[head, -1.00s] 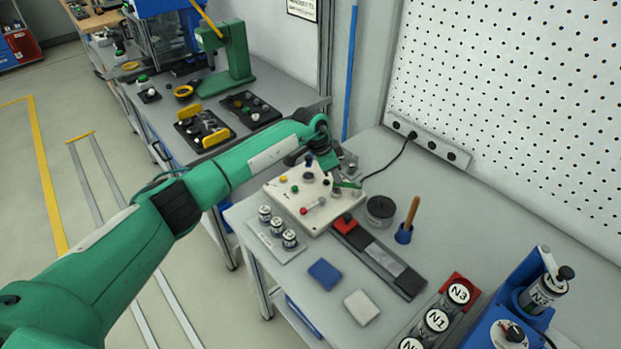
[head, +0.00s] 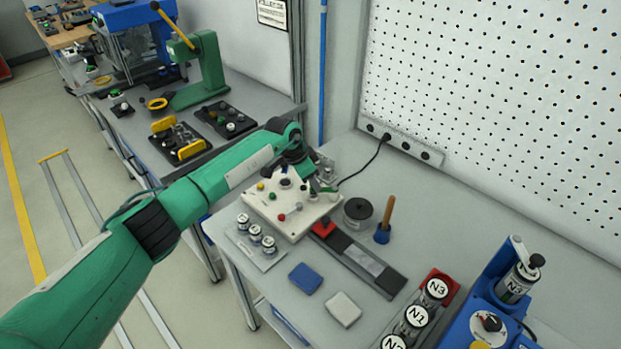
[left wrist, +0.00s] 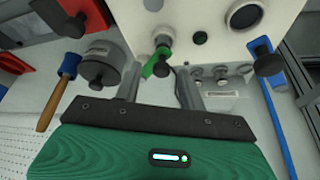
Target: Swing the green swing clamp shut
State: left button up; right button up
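The green swing clamp (left wrist: 156,62) shows in the left wrist view as a short green arm with a black knob, at the near edge of a pale fixture plate (left wrist: 205,22). In the head view the clamp (head: 327,189) is a small green strip at the plate's (head: 268,208) far right corner. My left gripper (left wrist: 160,88) is open, its two fingers apart on either side of the clamp's knob end. I cannot tell whether either finger touches it. In the head view my left gripper (head: 307,180) is partly hidden by its wrist. My right gripper is not in view.
A dark rail with a red end (head: 358,262) lies in front. Several labelled cylinders stand nearby.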

pick_arm(q)
jog(key=shift+a+r, duration=0.25)
jog(key=shift+r, duration=0.2)
jog(key=b+v, duration=0.3)
jog(key=v, duration=0.9)
jog(key=shift+s+r, duration=0.2)
jog(key=shift+r, duration=0.2)
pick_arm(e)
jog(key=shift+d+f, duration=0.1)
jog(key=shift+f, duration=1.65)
